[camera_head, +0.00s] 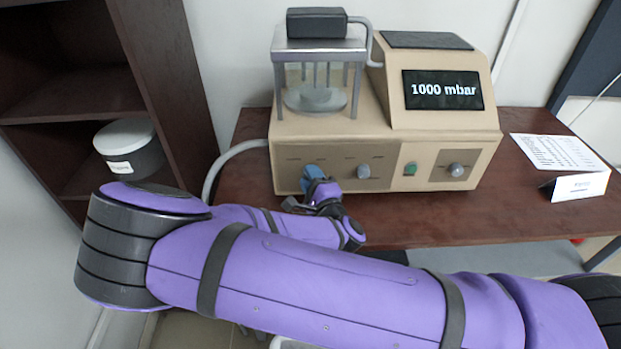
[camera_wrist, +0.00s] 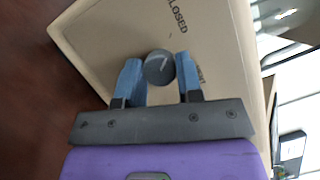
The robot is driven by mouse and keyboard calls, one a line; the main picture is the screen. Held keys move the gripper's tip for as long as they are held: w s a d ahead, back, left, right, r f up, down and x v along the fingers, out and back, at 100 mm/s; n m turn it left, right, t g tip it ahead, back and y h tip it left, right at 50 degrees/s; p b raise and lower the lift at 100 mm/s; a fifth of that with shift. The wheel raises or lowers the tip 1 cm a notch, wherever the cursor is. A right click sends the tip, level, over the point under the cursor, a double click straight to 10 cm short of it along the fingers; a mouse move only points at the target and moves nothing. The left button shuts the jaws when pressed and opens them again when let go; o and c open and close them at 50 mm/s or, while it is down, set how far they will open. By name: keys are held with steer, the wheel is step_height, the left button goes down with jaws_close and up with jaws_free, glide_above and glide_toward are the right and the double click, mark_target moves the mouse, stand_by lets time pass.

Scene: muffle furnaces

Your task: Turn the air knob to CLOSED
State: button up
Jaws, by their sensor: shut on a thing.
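The beige vacuum furnace unit (camera_head: 330,134) stands on the table, its front panel facing me. My gripper (camera_head: 316,180) is at the left end of that panel. In the wrist view my gripper (camera_wrist: 159,80) has its two blue fingers on either side of a round grey knob (camera_wrist: 159,67) and is shut on it. The knob has a short pale mark on its face. Printed "CLOSED" lettering (camera_wrist: 178,17) shows on the panel beyond the knob. Another small label (camera_wrist: 200,75) is partly hidden by the right finger. In the head view my gripper hides this knob.
A second grey knob (camera_head: 363,171), a green switch (camera_head: 410,169) and a right-hand knob (camera_head: 456,169) sit along the panel. The display (camera_head: 443,90) reads 1000 mbar. A glass chamber (camera_head: 317,88) stands above the panel.

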steer(key=shift+n+g, duration=0.3)
steer(key=shift+n, duration=0.3)
steer(key=o, duration=0.9)
steer(key=v, duration=0.7)
steer(key=shift+s+d, duration=0.1)
steer(key=shift+s, duration=0.2)
